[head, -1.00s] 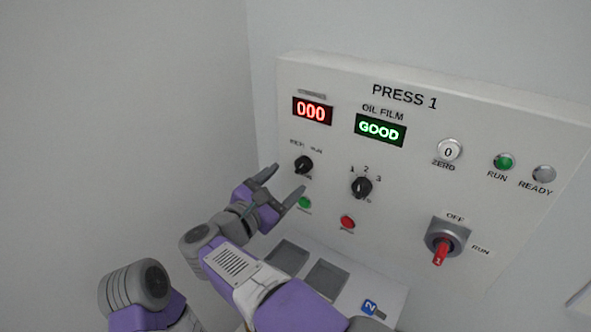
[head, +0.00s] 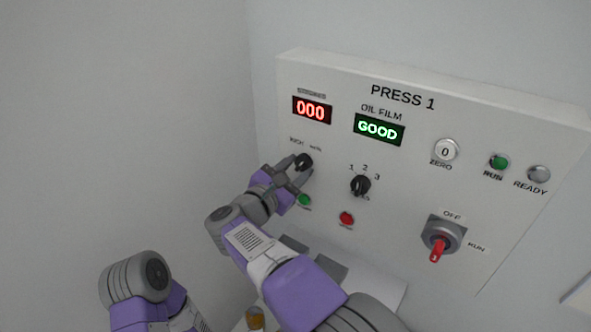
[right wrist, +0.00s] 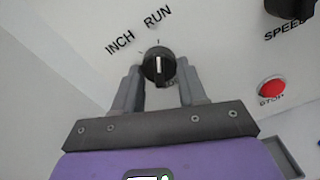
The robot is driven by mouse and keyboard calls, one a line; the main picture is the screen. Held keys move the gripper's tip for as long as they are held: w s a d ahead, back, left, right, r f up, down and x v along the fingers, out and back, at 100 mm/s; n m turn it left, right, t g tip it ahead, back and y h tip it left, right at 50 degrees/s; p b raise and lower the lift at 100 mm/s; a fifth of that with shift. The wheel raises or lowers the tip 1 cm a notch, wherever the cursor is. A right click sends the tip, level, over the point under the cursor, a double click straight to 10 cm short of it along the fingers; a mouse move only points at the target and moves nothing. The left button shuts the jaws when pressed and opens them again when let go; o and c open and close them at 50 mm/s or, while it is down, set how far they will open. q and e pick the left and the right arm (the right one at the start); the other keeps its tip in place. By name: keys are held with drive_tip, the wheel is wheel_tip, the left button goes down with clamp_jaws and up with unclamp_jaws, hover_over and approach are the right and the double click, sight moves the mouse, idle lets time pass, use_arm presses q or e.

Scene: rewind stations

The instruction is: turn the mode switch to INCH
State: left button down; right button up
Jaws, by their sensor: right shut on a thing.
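The mode switch (head: 303,161) is a small black round knob on the left of the PRESS 1 panel, below the red 000 display. It also shows in the right wrist view (right wrist: 158,66), under the printed words INCH and RUN. Its white pointer line stands upright there, toward RUN. My right gripper (head: 293,172) is at the knob, one finger on each side, shut on it. In the right wrist view the fingers (right wrist: 160,84) flank the knob's lower part. My left gripper is out of view.
The panel (head: 400,205) also has a 1-2-3 speed knob (head: 360,185), a green button (head: 304,200) just below my right gripper, a red stop button (head: 346,219) and a red-handled OFF/RUN switch (head: 438,245). A plain wall is at the left.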

drive_tip(key=shift+b, duration=0.6)
drive_tip(key=shift+c, duration=0.4)
drive_tip(key=n+b, duration=0.1)
drive_tip(key=b, duration=0.1)
drive_tip(key=n+b, duration=0.1)
drive_tip(key=b, duration=0.1)
drive_tip(key=shift+d+f, duration=0.1)
drive_tip(key=shift+f, duration=0.15)
drive_tip(key=shift+n+b, duration=0.5)
drive_tip(key=shift+r+n, duration=0.15)
drive_tip(key=shift+n, duration=0.35)
drive_tip(key=n, duration=0.2)
drive_tip(key=shift+r+n+b, duration=0.1)
drive_tip(key=shift+n+b, duration=0.2)
drive_tip(key=n, duration=0.5)
drive_tip(key=shift+s, duration=0.1)
drive_tip(key=shift+n, duration=0.3)
drive_tip(key=o, duration=1.1)
drive_tip(key=shift+c, duration=0.2)
